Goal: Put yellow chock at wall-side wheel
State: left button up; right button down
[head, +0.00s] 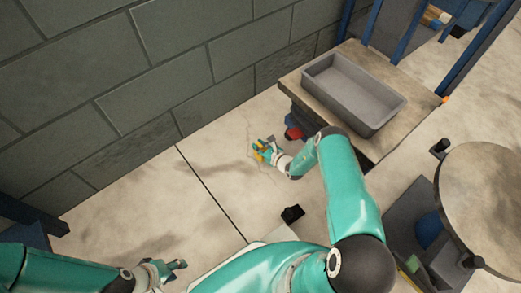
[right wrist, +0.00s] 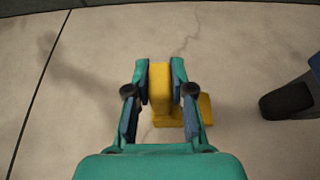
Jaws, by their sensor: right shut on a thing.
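The yellow chock (right wrist: 160,88) is between the fingers of my right gripper (right wrist: 160,92), which is shut on it. A lower yellow part juts out to the right of the fingers. In the head view the chock (head: 259,154) shows as a small yellow patch at my right gripper (head: 264,150), low over the floor by the block wall. I cannot tell whether it touches the floor. A dark wheel (right wrist: 287,101) stands to the right of the chock, with a clear gap between. My left gripper (head: 177,266) is empty at the lower left; its opening is unclear.
A table-like cart (head: 379,140) carries a grey tray (head: 387,117). A red part (head: 293,133) shows beneath its near corner. The block wall (head: 150,60) runs along the left and back. A round table (head: 490,200) stands at the right. The floor between wall and my arms is clear.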

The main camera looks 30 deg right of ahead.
pick_arm(q)
jog(key=shift+f, duration=0.55)
pick_arm(e)
jog(key=shift+f, duration=0.95)
jog(key=shift+f+b, duration=0.25)
jog(key=shift+b, duration=0.15)
pick_arm(q)
jog(key=shift+f, duration=0.15)
pick_arm(e)
jog(key=c, duration=1)
grip_release()
jog(key=shift+r, duration=0.15)
jog(key=shift+r+p, duration=0.15)
jog(key=shift+p, duration=0.2)
pick_arm(q)
notch_tip(320, 180, up, 6)
jog(key=p, duration=0.5)
jog(key=shift+f, duration=0.15)
pick_arm(e)
jog(key=v, duration=1.2)
jog(key=shift+a, duration=0.1)
